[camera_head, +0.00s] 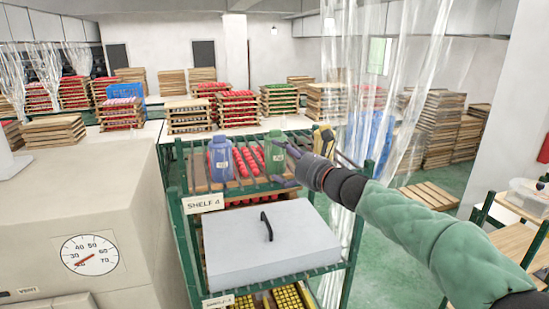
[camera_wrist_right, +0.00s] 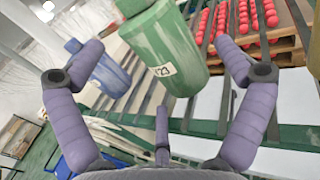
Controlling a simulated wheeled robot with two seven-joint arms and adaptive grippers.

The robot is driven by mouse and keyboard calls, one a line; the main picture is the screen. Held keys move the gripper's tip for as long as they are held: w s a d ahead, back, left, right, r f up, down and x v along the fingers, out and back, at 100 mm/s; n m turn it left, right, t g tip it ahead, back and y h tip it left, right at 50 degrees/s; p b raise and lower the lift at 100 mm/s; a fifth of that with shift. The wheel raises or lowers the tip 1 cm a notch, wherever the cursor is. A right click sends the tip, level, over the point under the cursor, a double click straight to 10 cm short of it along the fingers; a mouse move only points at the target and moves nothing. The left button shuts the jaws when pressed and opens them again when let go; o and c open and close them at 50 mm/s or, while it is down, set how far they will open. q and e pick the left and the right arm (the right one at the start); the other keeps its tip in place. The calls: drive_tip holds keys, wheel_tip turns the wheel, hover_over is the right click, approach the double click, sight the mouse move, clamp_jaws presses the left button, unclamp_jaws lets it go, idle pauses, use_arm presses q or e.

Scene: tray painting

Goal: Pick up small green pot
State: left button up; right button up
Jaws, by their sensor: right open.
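The small green pot (camera_head: 273,152) stands on the top level of the rack in the head view, to the right of a blue pot (camera_head: 220,158). In the right wrist view the green pot (camera_wrist_right: 168,50), with a white label, shows tilted ahead of my fingers. My right gripper (camera_head: 286,164) is open, its fingers close to the pot's right side in the head view. In the right wrist view the spread fingers of the gripper (camera_wrist_right: 160,62) are empty, with the pot between and beyond them. I cannot tell whether any finger touches it. My left gripper is not in view.
The blue pot (camera_wrist_right: 108,75) is close to my left-hand finger in the wrist view. Trays of red pieces (camera_head: 246,162) lie beside the pots. The green rack (camera_head: 187,230) has thin bars and posts. A grey lidded box (camera_head: 270,250) sits below. A yellow-black item (camera_head: 324,140) stands at right.

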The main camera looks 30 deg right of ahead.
sight(278, 155)
drive_tip(key=shift+w+a+r, duration=0.15)
drive_tip(key=shift+w+a, duration=0.05)
drive_tip(key=shift+w, duration=0.15)
drive_tip(key=w, duration=0.2)
drive_tip(key=w+p, duration=0.1)
drive_tip(key=shift+w+a, duration=0.3)
drive_tip(key=shift+w, duration=0.05)
drive_tip(key=shift+s, duration=0.2)
drive_tip(key=c, duration=0.8)
